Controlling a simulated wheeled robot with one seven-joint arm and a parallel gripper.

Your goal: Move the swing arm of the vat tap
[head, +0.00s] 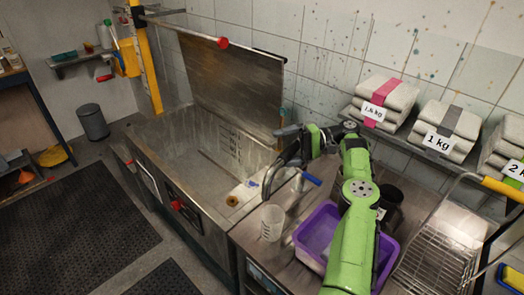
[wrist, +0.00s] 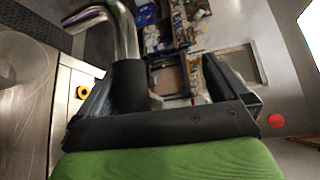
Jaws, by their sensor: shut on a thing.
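The vat tap stands on the steel counter at the vat's right edge, with a blue-ended lever (head: 312,179). Its swing arm (head: 270,177) is a curved pipe that reaches over the right end of the vat (head: 160,150). In the wrist view the swing arm shows as a shiny bent metal pipe (wrist: 122,30) with a black sleeve (wrist: 128,85) between my fingers. My gripper (head: 288,135) is at the upper part of the swing arm, shut on it. Its fingers also show in the wrist view (wrist: 165,95). My gripper partly hides the top of the tap.
The vat's steel lid (head: 230,80) stands open behind, with a red knob (head: 223,42). A clear beaker (head: 272,222), a purple tub (head: 318,228) and a wire basket (head: 435,265) stand on the counter. Labelled weight bags (head: 385,100) lie on the wall shelf.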

